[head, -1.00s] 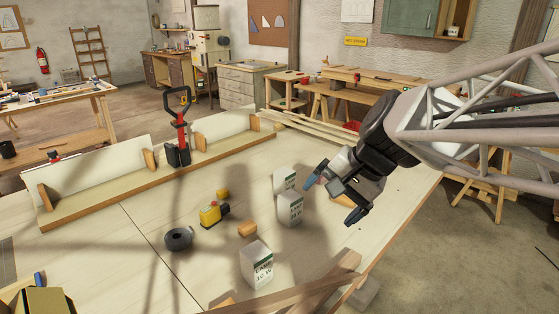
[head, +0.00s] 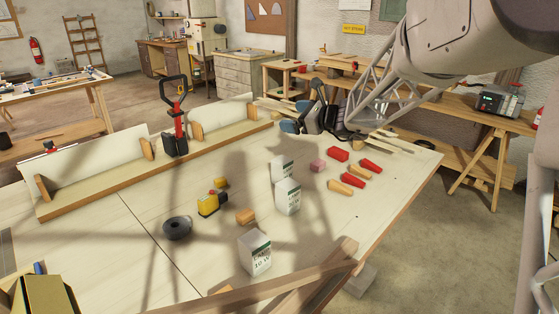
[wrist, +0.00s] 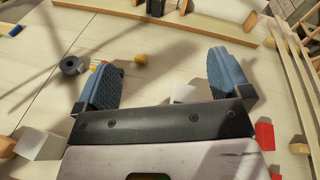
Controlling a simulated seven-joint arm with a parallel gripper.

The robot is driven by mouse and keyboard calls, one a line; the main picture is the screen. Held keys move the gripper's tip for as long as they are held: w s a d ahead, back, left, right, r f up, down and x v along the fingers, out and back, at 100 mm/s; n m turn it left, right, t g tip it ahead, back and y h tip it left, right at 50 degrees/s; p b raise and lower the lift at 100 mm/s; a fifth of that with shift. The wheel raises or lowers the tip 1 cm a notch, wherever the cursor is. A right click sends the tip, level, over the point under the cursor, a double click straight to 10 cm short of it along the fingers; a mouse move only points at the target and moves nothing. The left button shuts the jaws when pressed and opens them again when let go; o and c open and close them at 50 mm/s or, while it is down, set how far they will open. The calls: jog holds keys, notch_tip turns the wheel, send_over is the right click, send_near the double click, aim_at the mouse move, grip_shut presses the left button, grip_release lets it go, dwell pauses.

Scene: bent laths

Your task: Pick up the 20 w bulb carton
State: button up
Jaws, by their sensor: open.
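Three white cartons stand on the workbench in the head view. The front carton (head: 255,253) reads "10 W". The middle carton (head: 288,196) and the back carton (head: 281,168) stand close together further back, and their small print is too fine to read. My gripper (head: 303,114) is open and empty, beyond the back carton and apart from all three. In the wrist view my gripper (wrist: 163,62) shows its blue fingers spread wide. Part of a white carton (wrist: 183,94) shows between them, partly hidden by the gripper body. Another white carton (wrist: 40,145) shows at lower left.
Red pieces and tan pieces (head: 352,180) and a pink block (head: 318,166) lie right of the cartons. An orange block (head: 245,216), a yellow tape measure (head: 209,204) and a black roll (head: 177,228) lie left. A wooden fence (head: 120,180) runs along the back.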

jog(key=w+d+f+m+t, duration=0.25)
jog(key=w+m+t, duration=0.2)
jog(key=w, duration=0.35)
send_near(282, 160)
jog(key=shift+w+a+m+g, duration=0.35)
jog(key=shift+w+a+g, duration=0.1)
jog(key=shift+w+a, duration=0.3)
jog(key=shift+w, duration=0.15)
jog(key=shift+x, duration=1.2)
jog(key=shift+a, duration=0.1)
jog(key=shift+x, duration=2.55)
jog(key=shift+c, duration=0.4)
